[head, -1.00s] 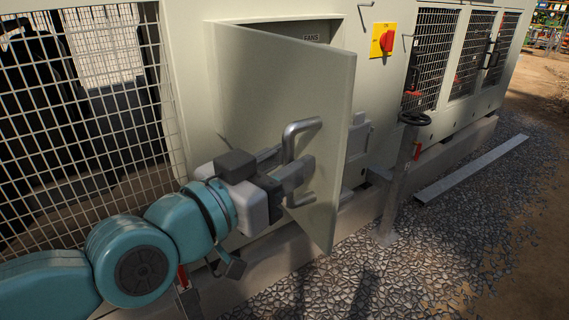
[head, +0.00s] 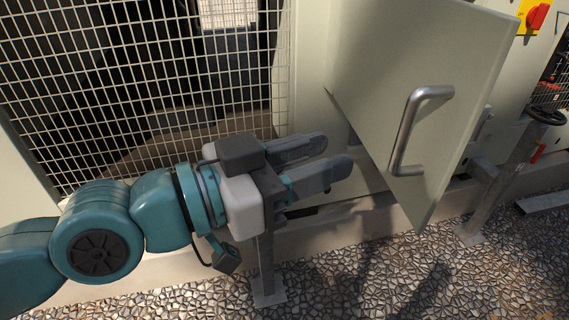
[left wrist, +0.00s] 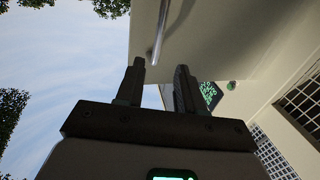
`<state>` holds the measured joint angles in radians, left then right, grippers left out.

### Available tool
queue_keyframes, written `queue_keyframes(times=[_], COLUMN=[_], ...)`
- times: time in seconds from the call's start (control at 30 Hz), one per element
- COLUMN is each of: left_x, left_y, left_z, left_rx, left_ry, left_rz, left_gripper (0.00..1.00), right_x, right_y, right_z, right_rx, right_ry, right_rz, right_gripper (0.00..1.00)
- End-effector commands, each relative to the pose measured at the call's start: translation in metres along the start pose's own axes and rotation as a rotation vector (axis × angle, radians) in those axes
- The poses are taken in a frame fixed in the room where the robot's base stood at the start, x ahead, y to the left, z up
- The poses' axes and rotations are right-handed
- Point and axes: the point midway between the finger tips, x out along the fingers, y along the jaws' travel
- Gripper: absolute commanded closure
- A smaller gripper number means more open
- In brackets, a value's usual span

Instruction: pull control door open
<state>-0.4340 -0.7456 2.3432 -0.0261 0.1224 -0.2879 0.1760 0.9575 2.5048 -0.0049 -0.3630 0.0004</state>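The control door (head: 400,75) is a pale grey-green panel standing ajar from the chiller housing. Its silver bar handle (head: 407,130) is on the face toward me, near the free edge. My left gripper (head: 338,154) is open and empty, to the left of the handle and apart from it. In the left wrist view, the two fingers (left wrist: 158,86) are spread with nothing between them. The handle (left wrist: 160,30) shows beyond the fingertips there, with the door (left wrist: 205,35) behind it. My right gripper is not in view.
A wire mesh panel (head: 130,80) is on the left. A red switch on a yellow plate (head: 535,16) is at the upper right. A post with a black handwheel (head: 545,116) stands right of the door. Gravel (head: 350,285) covers the ground in front.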

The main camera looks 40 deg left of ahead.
Motion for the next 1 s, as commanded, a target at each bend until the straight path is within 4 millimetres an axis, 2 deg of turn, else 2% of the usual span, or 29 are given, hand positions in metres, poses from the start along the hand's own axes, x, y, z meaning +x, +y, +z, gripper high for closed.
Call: queue_keyframes(times=[0.03,0.13,0.37,0.87,0.97,1.0], left_x=[-0.01,-0.024,-0.036,-0.035,-0.019,-0.007], left_y=[0.0,0.0,0.0,0.0,-0.001,-0.002], left_z=[-0.001,-0.001,0.0,0.001,0.012,0.023], left_rx=[0.0,-0.001,-0.001,-0.002,-0.012,-0.022], left_ry=[0.004,0.003,-0.001,-0.004,-0.047,-0.084], left_rz=[-0.001,-0.001,0.001,0.0,-0.003,-0.006], left_gripper=[0.62,0.62,0.62,0.62,0.62,0.62], right_x=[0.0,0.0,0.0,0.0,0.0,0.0], right_y=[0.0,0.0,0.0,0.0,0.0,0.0], right_z=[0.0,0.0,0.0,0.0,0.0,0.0], right_rx=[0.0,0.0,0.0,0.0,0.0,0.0], right_ry=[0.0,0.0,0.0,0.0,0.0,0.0], right_rz=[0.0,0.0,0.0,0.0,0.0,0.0], right_gripper=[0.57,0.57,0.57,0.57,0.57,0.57])
